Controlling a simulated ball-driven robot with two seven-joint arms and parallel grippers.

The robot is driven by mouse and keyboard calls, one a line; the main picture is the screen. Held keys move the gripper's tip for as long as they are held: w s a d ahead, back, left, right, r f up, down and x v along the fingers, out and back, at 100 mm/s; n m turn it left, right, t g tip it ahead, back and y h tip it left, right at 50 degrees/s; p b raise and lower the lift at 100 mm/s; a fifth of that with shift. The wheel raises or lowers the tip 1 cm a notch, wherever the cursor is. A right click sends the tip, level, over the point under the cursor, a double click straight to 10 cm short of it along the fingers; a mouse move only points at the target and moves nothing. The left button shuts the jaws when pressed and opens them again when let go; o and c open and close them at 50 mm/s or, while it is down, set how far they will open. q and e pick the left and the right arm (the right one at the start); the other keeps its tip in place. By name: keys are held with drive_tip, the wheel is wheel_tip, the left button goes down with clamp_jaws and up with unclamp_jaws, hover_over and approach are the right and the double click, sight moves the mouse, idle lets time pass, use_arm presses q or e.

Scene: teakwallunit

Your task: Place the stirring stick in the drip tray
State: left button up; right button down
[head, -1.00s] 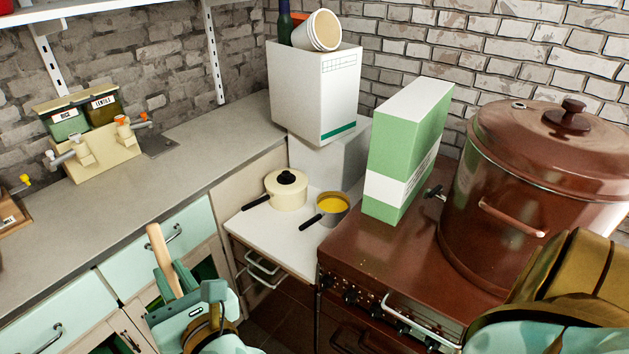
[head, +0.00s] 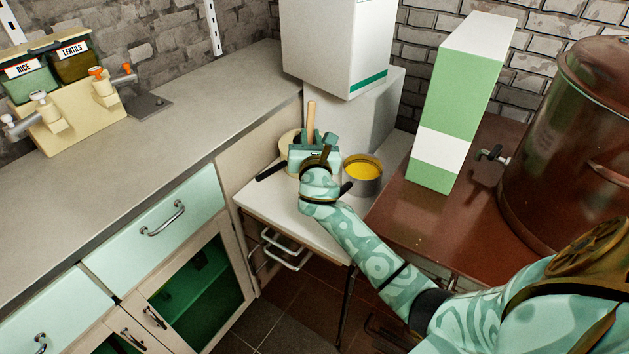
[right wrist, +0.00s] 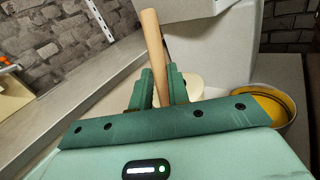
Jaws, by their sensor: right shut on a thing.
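The stirring stick (head: 311,116) is a plain light-wood rod. My right gripper (head: 314,141) is shut on it and holds it nearly upright above the white side table. In the right wrist view the stick (right wrist: 154,45) rises between the two green fingers (right wrist: 162,86). A flat dark grey plate, which looks like the drip tray (head: 150,106), lies on the grey counter beside the taps of the dispenser, to the left of my right gripper. No stick lies on it. My left gripper is out of view.
The gripper partly hides a cream pot (head: 288,143); a pan with yellow contents (head: 363,172) stands to its right. A white box (head: 338,40) stands behind. The cream dispenser (head: 70,122) with rice and lentils jars is on the counter (head: 215,110), whose middle is clear.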

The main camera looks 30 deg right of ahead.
wheel_tip(320, 180, down, 9)
drive_tip(key=b, duration=0.4)
drive_tip(key=shift+a+r+b, duration=0.1)
drive_tip(key=shift+b, duration=0.2)
drive_tip(key=shift+r, duration=0.15)
drive_tip(key=shift+s, duration=0.1)
drive_tip(key=c, duration=1.3)
unclamp_jaws()
drive_tip(key=shift+c, duration=0.2)
